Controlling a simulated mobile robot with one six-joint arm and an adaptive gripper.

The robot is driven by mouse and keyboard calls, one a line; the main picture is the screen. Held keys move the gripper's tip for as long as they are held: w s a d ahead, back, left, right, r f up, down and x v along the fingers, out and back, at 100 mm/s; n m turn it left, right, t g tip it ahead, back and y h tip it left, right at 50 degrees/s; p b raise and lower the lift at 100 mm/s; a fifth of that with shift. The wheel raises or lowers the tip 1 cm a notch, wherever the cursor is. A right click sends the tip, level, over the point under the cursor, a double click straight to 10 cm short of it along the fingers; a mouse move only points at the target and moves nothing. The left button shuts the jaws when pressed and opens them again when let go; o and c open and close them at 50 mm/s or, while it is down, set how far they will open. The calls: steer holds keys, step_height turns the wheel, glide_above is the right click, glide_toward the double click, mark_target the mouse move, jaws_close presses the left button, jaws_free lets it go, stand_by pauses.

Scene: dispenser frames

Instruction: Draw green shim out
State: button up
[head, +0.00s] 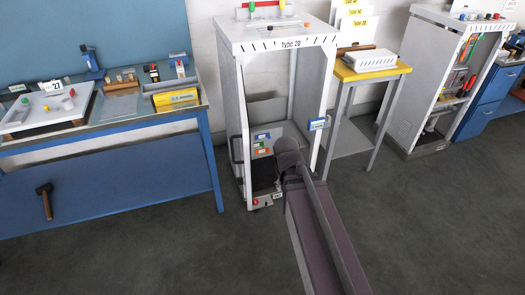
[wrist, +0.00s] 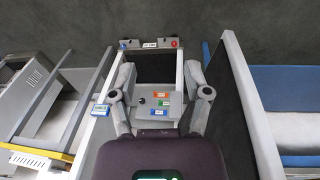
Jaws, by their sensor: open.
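The green shim (head: 257,145) is a small green piece on the sloped grey panel inside the Type 2D dispenser frame (head: 282,42). It sits between a blue shim (head: 262,136) and an orange-red shim (head: 264,152). In the wrist view the green shim (wrist: 163,103) lies between the red one (wrist: 162,94) and the blue one (wrist: 158,113). My gripper (wrist: 160,72) is open, its two fingers spread wide on either side of the panel. Nothing is between the fingertips. In the head view my arm reaches to the frame's front and hides the gripper.
The frame's side posts stand close on both sides. A yellow-topped table (head: 372,70) with a white tray stands at right. The floor in front is clear.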

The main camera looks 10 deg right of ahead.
steer(key=w+d+f+n+t+h+b, duration=0.2)
steer(key=w+d+f+n+t+b, duration=0.25)
steer(key=w+b, duration=0.45)
steer(key=w+d+f+n+t+h+b, duration=0.25)
steer(key=w+f+n+b, duration=0.2)
steer(key=w+b, duration=0.4)
steer(key=w+d+f+n+t+h+b, duration=0.1)
steer(key=w+d+f+n+t+b, duration=0.3)
steer(key=w+f+b, duration=0.35)
steer(key=n+t+y+b, duration=0.5)
steer(key=n+y+b, duration=0.5)
steer(key=n+b, duration=1.2)
glide_toward(263, 147)
steer(key=s, duration=0.3)
steer(key=shift+s+d+f+h, duration=0.1)
steer(key=shift+s+f+h, duration=0.05)
steer(key=shift+f+h, duration=0.1)
steer(key=w, duration=0.4)
steer(key=w+a, duration=0.1)
steer(key=w, duration=0.4)
steer(key=w+a, duration=0.1)
steer(key=w, duration=0.3)
steer(key=shift+w, duration=0.35)
steer(key=shift+c, duration=0.2)
steer(key=shift+a, duration=0.1)
jaws_close()
